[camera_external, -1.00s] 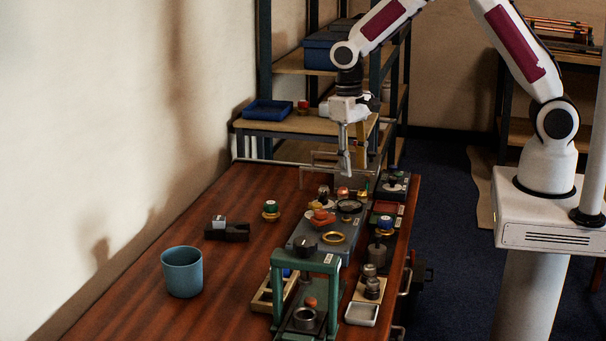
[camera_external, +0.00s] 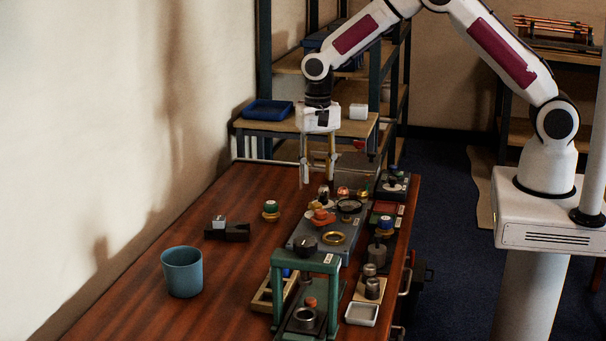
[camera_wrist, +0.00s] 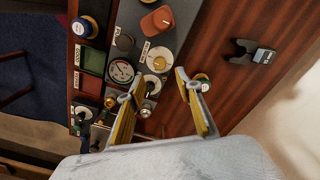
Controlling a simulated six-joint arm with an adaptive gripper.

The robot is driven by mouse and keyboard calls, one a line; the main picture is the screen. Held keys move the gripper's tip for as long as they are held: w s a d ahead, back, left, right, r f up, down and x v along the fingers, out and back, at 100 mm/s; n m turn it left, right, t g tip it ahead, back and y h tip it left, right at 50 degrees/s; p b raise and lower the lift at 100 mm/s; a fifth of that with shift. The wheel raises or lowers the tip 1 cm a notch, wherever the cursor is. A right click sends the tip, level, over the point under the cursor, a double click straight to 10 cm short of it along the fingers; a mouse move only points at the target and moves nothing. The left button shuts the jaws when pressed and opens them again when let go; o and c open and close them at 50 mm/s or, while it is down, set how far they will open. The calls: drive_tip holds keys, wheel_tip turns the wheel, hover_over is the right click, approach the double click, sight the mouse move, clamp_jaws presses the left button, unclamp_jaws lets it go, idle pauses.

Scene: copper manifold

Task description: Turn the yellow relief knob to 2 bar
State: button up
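The yellow relief knob (camera_wrist: 158,60) sits on a round white dial on the grey manifold panel in the wrist view. Its pointer and scale are too small to read.
A pressure gauge (camera_wrist: 121,70) and an orange handle (camera_wrist: 157,20) are close to the knob. A green-topped fitting (camera_external: 270,208) and a black holder (camera_external: 228,231) stand left of the panel. A green press frame (camera_external: 306,262) is nearer. The left tabletop is mostly clear.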

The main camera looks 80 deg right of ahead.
sight(317, 203)
drive_tip(key=shift+f, duration=0.1)
idle(0.3)
drive_tip(key=shift+f, duration=3.8)
clamp_jaws()
